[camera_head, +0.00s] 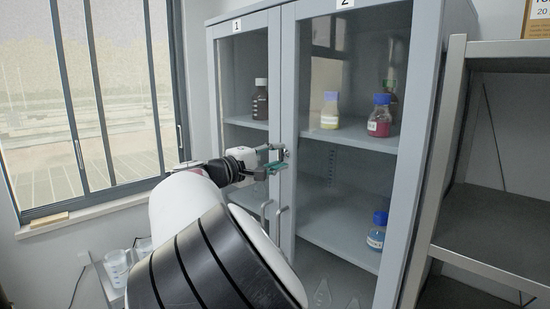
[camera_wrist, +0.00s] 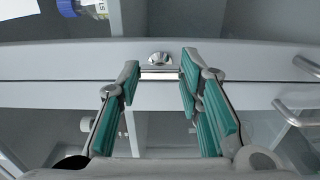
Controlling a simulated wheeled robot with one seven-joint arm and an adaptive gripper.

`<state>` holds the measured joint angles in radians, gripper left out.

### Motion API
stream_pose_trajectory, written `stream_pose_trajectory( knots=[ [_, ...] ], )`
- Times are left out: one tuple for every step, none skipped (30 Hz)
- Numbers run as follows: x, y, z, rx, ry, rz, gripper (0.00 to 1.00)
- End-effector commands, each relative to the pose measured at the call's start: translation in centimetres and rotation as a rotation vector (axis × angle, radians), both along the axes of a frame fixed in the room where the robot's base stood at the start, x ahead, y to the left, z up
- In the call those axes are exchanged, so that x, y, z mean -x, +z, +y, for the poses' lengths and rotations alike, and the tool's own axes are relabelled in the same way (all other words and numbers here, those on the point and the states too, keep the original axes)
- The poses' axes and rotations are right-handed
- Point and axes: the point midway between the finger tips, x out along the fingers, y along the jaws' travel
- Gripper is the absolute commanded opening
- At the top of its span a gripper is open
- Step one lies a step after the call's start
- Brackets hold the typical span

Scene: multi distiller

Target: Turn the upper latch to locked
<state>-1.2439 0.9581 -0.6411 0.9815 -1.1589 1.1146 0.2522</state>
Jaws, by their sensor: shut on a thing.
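The upper latch (camera_wrist: 159,59) is a small silver fitting with a short bar at the seam of the grey cabinet doors. In the wrist view, the bar spans the gap between my fingertips. My gripper (camera_wrist: 160,76), with green-padded fingers, is shut on it, one finger at each end. In the head view, my gripper (camera_head: 272,160) is at the door seam, and the latch (camera_head: 286,154) shows only in part beside the fingertips. I cannot tell the latch's exact angle there.
The cabinet's door handles (camera_head: 281,222) are below my gripper. Bottles stand behind the glass, including a brown one (camera_head: 260,99) and a red one with a blue cap (camera_head: 380,116). A metal shelf (camera_head: 490,235) stands right, a window (camera_head: 80,100) left. Beakers (camera_head: 116,266) sit low left.

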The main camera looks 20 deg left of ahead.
Motion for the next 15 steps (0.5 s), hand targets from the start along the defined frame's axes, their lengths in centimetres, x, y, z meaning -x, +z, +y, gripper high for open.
stream_pose_trajectory(
  knots=[
    [0.02, 0.04, 0.12, 0.006, 0.003, 0.002, 0.05],
    [0.02, 0.04, 0.12, 0.008, 0.003, 0.003, 0.05],
    [0.02, 0.04, 0.12, 0.011, 0.003, 0.005, 0.05],
    [0.02, 0.03, 0.12, 0.012, 0.003, 0.005, 0.05],
    [0.01, 0.03, 0.12, 0.013, 0.004, 0.005, 0.05],
    [0.02, 0.03, 0.12, 0.014, 0.003, 0.006, 0.05],
    [0.01, 0.03, 0.12, 0.014, 0.004, 0.006, 0.05],
    [0.01, 0.03, 0.12, 0.014, 0.004, 0.006, 0.05],
    [0.01, 0.02, 0.12, 0.014, 0.004, 0.006, 0.05],
    [0.01, 0.02, 0.12, 0.014, 0.004, 0.006, 0.05],
    [0.01, 0.02, 0.12, 0.014, 0.004, 0.006, 0.05],
    [0.01, 0.02, 0.12, 0.014, 0.004, 0.006, 0.05],
    [0.01, 0.02, 0.12, 0.014, 0.004, 0.006, 0.05],
    [0.01, 0.02, 0.12, 0.014, 0.004, 0.006, 0.05],
    [0.01, 0.02, 0.12, 0.014, 0.004, 0.006, 0.38]
  ],
)
